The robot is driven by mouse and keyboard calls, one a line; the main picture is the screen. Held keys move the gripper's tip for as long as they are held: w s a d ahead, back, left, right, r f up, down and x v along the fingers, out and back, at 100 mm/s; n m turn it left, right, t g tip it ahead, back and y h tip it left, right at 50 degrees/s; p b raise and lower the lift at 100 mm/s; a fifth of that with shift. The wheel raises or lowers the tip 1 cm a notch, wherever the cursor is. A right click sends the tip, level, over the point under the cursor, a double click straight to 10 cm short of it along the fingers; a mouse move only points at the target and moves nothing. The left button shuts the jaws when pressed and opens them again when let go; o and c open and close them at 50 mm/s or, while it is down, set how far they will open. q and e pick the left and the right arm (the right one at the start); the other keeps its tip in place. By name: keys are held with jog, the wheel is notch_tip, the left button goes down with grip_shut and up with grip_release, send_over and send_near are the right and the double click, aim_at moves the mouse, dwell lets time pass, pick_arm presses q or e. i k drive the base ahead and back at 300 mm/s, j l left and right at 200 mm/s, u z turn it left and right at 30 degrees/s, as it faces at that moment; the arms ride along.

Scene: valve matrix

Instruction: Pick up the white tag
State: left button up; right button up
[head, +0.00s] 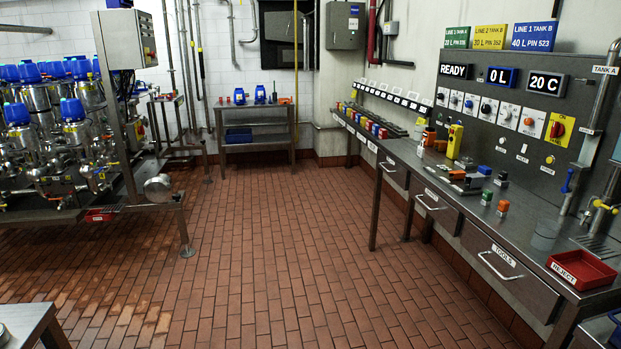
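I cannot single out one white tag with certainty. A rack (392,98) on the right wall carries a row of small pale squares, with pale loop shapes above it. They are too small to tell whether any is the white tag. Below it, several small coloured pieces (372,127), red, blue and yellow among them, stand in a row on the long steel bench (465,203). Neither of my grippers is in view.
A red reject tray (581,269) sits at the bench's near end. A yellow handheld box (455,141) stands farther back. A small table (257,138) is against the back wall. Machinery with blue-capped valves (75,135) fills the left. The tiled floor (280,260) between is clear.

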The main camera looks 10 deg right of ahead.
aim_at(421, 150)
jog(key=i+l+z, duration=0.15)
jog(key=i+z, duration=0.15)
jog(key=i, duration=0.95)
jog(key=i+j+z, duration=0.15)
jog(key=i+z, duration=0.15)
jog(key=i, duration=0.9)
